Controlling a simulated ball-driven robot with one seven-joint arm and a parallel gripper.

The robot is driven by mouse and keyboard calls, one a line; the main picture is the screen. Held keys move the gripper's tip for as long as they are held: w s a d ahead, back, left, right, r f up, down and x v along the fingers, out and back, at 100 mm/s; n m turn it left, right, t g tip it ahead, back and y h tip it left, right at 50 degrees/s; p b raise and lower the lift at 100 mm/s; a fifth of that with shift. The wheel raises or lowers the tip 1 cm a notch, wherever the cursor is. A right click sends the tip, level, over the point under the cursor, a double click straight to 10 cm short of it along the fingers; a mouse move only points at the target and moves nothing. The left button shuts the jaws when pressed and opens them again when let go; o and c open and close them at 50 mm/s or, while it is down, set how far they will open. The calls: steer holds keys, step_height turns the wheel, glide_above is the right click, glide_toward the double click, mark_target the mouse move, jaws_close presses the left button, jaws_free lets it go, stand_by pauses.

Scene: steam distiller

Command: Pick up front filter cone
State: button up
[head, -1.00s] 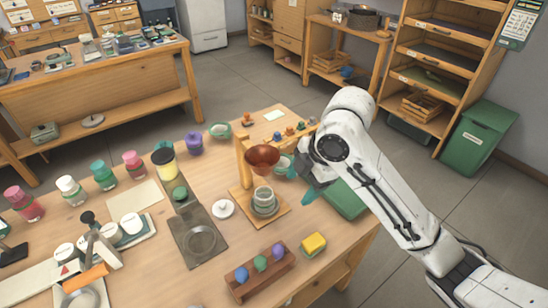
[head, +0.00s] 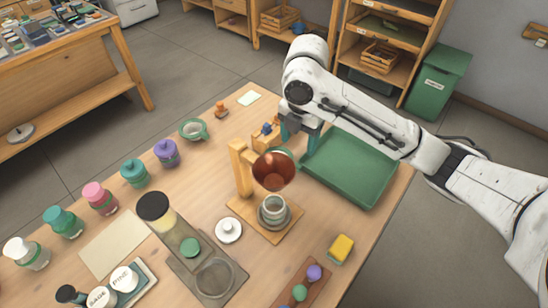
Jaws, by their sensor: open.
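A reddish-brown filter cone (head: 274,170) sits in the wooden stand (head: 239,166), above a jar (head: 273,210) on the stand's wooden base. A pale green rim shows just behind the cone, mostly hidden by it. My gripper (head: 299,136) points down just behind and to the right of the cone, with its teal fingers spread. Nothing shows between the fingers. The gripper looks apart from the cone, though its exact height is hard to tell.
A green tray (head: 350,168) lies right of the stand. Small orange and blue pieces (head: 266,136) stand behind it. A white lid (head: 229,230), a dark tray (head: 215,278) and a yellow sponge (head: 341,248) are in front. Several coloured jars line the left.

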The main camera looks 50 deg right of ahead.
mark_target(296, 164)
step_height(296, 164, down, 9)
steer(key=shift+w+d+r, duration=0.1)
stand_by(0.4)
steer(key=c, duration=1.1)
steer(key=shift+r, duration=0.1)
step_height(296, 164, up, 10)
steer(key=shift+f+p, duration=0.1)
steer(key=shift+p, duration=0.25)
